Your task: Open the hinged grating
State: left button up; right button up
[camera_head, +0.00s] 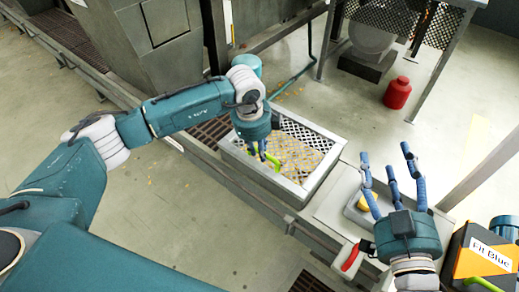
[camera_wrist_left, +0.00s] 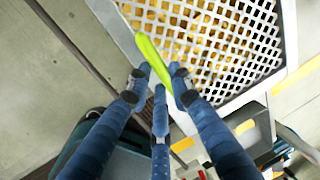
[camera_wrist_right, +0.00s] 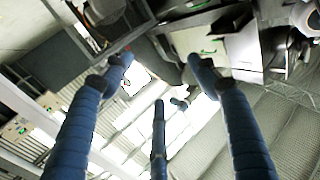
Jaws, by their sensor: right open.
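The hinged grating (camera_head: 290,150) is a pale metal lattice. It appears to lie flat in a grey rectangular frame, with yellowish material showing beneath. It also shows in the left wrist view (camera_wrist_left: 215,45). A bright green handle (camera_head: 273,161) is at the grating's near side; in the left wrist view the handle (camera_wrist_left: 152,58) lies between my left fingertips. My left gripper (camera_head: 262,150) is right at the handle; whether its fingers grip it I cannot tell. My right gripper (camera_head: 392,172) is open and empty, fingers pointing up, right of the grating.
A small grey box with a yellow top (camera_head: 366,201) and a red-handled part (camera_head: 351,257) are near my right gripper. A red canister (camera_head: 397,93) stands on the open floor behind. A teal pipe (camera_head: 300,72) runs behind the frame.

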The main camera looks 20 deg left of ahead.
pick_arm(q)
grip_shut()
